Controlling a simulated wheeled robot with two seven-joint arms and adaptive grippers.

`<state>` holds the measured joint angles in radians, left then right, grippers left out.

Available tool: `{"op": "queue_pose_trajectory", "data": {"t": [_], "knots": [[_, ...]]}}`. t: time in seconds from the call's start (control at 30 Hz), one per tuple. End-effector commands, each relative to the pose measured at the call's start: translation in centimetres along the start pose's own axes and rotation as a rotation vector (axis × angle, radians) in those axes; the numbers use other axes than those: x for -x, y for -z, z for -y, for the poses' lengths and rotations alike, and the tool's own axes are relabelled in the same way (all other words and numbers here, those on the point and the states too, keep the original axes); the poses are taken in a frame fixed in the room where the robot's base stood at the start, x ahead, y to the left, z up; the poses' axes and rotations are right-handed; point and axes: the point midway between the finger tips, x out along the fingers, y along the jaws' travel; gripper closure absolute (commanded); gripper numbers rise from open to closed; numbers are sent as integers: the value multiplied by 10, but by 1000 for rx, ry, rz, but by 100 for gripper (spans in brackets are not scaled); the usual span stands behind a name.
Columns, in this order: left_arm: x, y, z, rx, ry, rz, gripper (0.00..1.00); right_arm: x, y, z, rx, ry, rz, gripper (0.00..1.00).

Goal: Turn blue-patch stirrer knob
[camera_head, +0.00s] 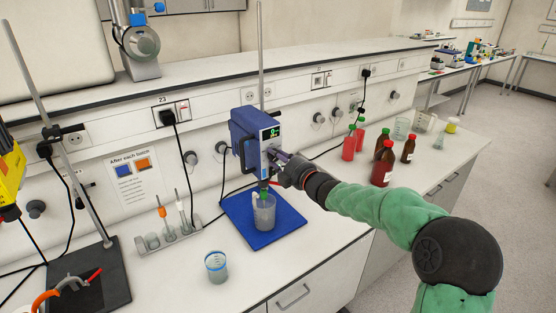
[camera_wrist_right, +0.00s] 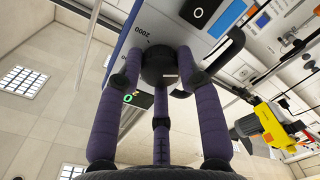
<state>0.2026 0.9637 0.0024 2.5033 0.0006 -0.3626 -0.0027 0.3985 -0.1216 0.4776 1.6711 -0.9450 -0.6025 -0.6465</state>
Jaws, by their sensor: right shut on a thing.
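The blue overhead stirrer (camera_head: 243,130) is mounted on an upright metal rod above a blue base plate (camera_head: 287,223). Its front panel has a small display with a green digit (camera_head: 274,133). My right gripper (camera_head: 273,156) reaches the front panel from the right. In the right wrist view its purple fingers close around a round black knob (camera_wrist_right: 159,66), with the panel behind it. In the head view the gripper hides the knob. A beaker (camera_head: 265,213) stands on the base plate below the stirrer. My left gripper is not in view.
A glass with a blue band (camera_head: 216,266) stands near the front edge. A rack (camera_head: 175,238) is left of the base plate. Red and brown bottles (camera_head: 383,163) stand at the right. A paper notice (camera_head: 136,172) shows blue and orange patches.

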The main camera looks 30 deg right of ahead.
Motion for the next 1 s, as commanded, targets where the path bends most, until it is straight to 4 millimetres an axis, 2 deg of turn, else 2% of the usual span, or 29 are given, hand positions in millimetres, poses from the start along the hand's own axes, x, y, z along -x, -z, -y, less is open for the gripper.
{"op": "queue_pose_trajectory", "data": {"t": [0.17,0.2,0.27,0.67,0.87,1.0], "knots": [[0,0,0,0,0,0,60,0,0,1,1,2,1,96],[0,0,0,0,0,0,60,0,0,1,1,2,1,55],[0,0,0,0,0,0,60,0,0,1,0,2,1,40],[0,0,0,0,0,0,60,3,0,0,0,0,1,40],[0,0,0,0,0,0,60,27,-1,-1,1,-1,3,40],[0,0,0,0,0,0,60,55,-1,-1,2,-2,4,40]]}}
